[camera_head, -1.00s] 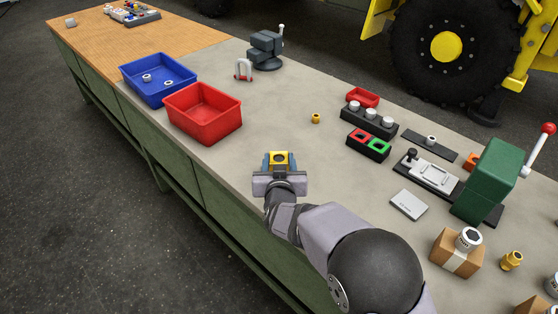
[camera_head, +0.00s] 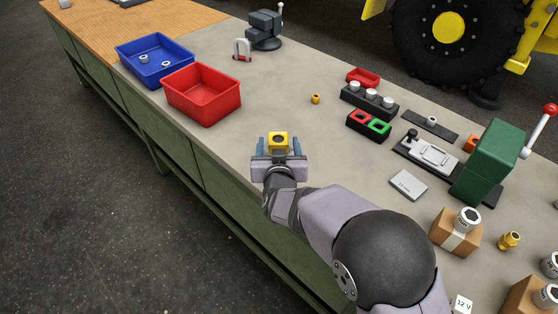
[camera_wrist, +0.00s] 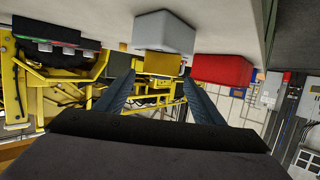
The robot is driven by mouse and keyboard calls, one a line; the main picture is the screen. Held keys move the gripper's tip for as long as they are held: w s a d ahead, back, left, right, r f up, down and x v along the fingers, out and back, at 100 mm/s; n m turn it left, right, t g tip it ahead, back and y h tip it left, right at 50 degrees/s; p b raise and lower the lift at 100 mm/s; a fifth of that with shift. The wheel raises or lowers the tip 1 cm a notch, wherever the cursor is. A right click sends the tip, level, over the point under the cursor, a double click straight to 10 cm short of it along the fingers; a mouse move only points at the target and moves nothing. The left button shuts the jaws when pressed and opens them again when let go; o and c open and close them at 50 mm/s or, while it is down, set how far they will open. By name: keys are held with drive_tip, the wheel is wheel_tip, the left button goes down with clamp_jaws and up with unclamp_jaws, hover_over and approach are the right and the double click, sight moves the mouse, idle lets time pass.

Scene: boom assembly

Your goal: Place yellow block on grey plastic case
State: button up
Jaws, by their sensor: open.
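The yellow block (camera_head: 278,140) has a dark round opening and sits just ahead of my gripper (camera_head: 280,146). In the wrist view, which is upside down, the yellow block (camera_wrist: 160,64) lies flat against the upper face of a light grey case (camera_wrist: 163,34). It appears to rest on the case, which stands on the table. In the head view the case is mostly hidden behind the block and my gripper. My gripper (camera_wrist: 158,84) is open, its two blue fingers spread wide with a gap to either side of the block. The gripper holds nothing.
A red bin (camera_head: 203,95) and a blue bin (camera_head: 155,62) stand at the left. A small brass part (camera_head: 315,99) lies beyond the block. A red-green socket block (camera_head: 369,125), a flat grey box (camera_head: 408,185) and a green press (camera_head: 490,162) are at right.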

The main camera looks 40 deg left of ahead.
drive_tip(key=v, duration=0.9)
drive_tip(key=shift+s+d+b, duration=0.2)
drive_tip(key=shift+b, duration=0.25)
drive_tip(key=shift+w+r, duration=0.1)
drive_tip(key=shift+r, duration=0.05)
drive_tip(key=w+d+r+m+g+h+p, duration=0.1)
drive_tip(key=w+d+r+h+p, duration=0.15)
drive_tip(key=d+p, duration=0.4)
drive_tip(key=w+d+r+m+g+h+p, duration=0.1)
drive_tip(key=w+d+r+g+p, duration=0.2)
drive_tip(key=d, duration=0.7)
drive_tip(key=w+d+r+m+h+p, duration=0.2)
drive_tip(key=w+d+p, duration=0.35)
drive_tip(key=d, duration=0.35)
drive_tip(key=s+d+r+m+g+h+p, duration=0.2)
drive_tip(key=s+d, duration=0.5)
drive_tip(key=d, duration=0.6)
drive_tip(key=s+d+r+m+g+h+p, duration=0.3)
drive_tip(key=s+d+r+p, duration=0.3)
drive_tip(key=d, duration=0.7)
drive_tip(key=s+g+p, duration=0.1)
drive_tip(key=s+p, duration=0.1)
drive_tip(key=p, duration=0.1)
drive_tip(key=shift+p, duration=0.3)
